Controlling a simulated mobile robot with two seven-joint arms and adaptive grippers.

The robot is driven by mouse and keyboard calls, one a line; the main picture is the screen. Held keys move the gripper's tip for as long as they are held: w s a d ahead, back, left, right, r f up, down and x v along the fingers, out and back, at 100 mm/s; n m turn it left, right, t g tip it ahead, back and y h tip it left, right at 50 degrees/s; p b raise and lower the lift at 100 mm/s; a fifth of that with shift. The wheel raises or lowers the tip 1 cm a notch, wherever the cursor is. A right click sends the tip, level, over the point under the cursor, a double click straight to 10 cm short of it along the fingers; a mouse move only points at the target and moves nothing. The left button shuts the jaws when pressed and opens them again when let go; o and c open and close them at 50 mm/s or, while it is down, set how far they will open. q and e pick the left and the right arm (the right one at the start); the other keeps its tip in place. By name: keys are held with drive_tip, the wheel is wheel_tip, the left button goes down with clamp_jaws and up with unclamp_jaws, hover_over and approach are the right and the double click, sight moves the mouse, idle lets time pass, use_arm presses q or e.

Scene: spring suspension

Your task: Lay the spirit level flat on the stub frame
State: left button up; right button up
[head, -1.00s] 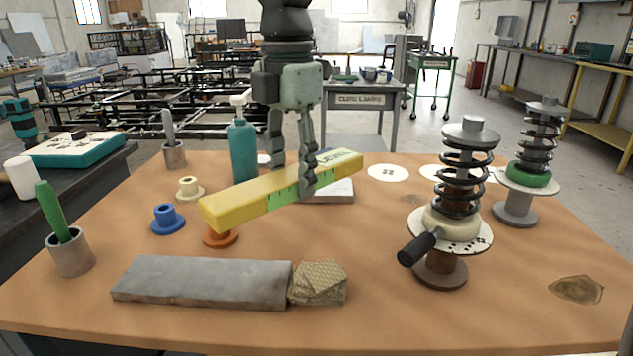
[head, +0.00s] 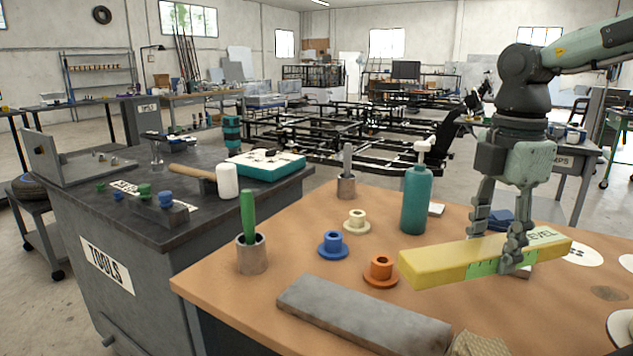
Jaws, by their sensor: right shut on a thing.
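The spirit level (head: 440,264) is a long yellow bar with a green section and LEVEL lettering at its right end. My right gripper (head: 498,246) is shut around its middle from above. The level is held roughly horizontal above the brown table, its left end just right of the orange bushing (head: 380,272). I cannot tell for sure which thing is the stub frame. A long flat grey bar (head: 350,312) lies on the table in front of the level, and black metal framework (head: 325,140) stands on the floor behind. My left gripper is not in view.
Blue (head: 333,246) and cream (head: 356,222) flanged bushings, a teal bottle (head: 416,200), and a cup with a green-handled tool (head: 251,253) stand on the table. A crumpled cloth (head: 478,345) is at the bar's right end. The dark TOOLS bench (head: 75,205) stands left.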

sight(535, 262)
drive_tip(key=d+f, duration=0.1)
drive_tip(key=d, duration=0.1)
drive_tip(key=d+f, duration=0.2)
drive_tip(key=d, duration=0.1)
drive_tip(key=d+f+p, duration=0.1)
drive_tip(key=d, duration=0.1)
drive_tip(key=shift+s+d+f, duration=0.1)
drive_tip(key=shift+d+f, duration=0.05)
drive_tip(key=shift+d, duration=0.05)
wheel_tip(535, 262, down, 4)
drive_tip(key=shift+a+r+p, duration=0.1)
drive_tip(key=shift+a+p, duration=0.05)
drive_tip(key=shift+p, duration=0.15)
drive_tip(key=shift+r, duration=0.45)
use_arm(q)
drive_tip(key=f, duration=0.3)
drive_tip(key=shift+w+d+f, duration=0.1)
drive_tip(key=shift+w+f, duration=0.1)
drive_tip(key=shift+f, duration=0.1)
use_arm(e)
drive_tip(key=shift+f, duration=0.1)
